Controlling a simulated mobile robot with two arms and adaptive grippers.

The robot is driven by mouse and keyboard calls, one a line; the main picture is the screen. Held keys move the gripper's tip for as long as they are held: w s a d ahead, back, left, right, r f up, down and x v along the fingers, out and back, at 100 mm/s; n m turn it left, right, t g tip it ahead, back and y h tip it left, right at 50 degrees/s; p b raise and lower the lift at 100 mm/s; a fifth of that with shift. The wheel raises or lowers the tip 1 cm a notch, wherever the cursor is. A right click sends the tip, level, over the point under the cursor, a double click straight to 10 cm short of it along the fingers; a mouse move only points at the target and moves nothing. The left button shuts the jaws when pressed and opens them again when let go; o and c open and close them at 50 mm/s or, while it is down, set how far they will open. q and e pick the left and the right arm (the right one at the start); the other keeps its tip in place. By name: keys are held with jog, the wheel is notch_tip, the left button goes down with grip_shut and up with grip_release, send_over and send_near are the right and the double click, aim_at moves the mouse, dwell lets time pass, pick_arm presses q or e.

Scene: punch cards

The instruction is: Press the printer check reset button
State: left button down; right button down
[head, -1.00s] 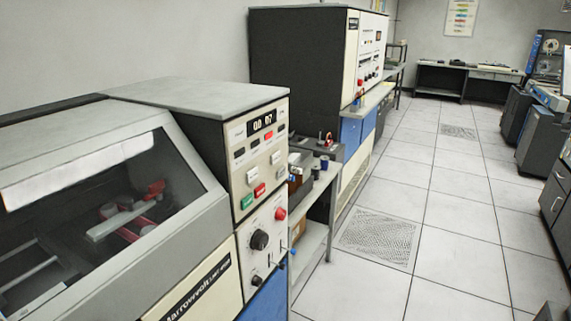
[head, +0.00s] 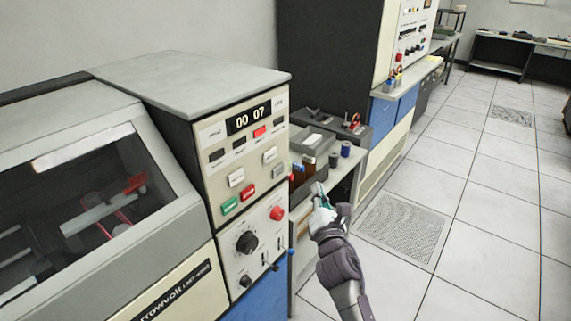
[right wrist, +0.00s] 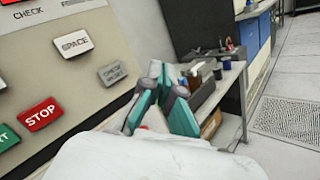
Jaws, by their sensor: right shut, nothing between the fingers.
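The grey check reset button (right wrist: 113,73) is on the printer's cream control panel in the right wrist view, below and right of the white SPACE button (right wrist: 73,42). It also shows in the head view as a small grey button (head: 278,172) near the panel's right edge. My right gripper (head: 319,191) is shut and empty, in front of the panel and to the right of the button, apart from it in the picture. In the right wrist view its teal fingers (right wrist: 160,92) point forward, just right of the panel edge. My left gripper is not in view.
A red STOP button (right wrist: 39,114), a green button (head: 230,206) and a red knob (head: 277,213) share the panel. A side table with jars and boxes (head: 311,150) stands just behind my right gripper. Open tiled floor (head: 430,180) lies to the right.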

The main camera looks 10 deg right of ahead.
aim_at(278, 171)
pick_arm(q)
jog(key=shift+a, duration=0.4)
pick_arm(e)
jog(key=shift+a+r, duration=0.2)
jog(key=shift+r, duration=0.1)
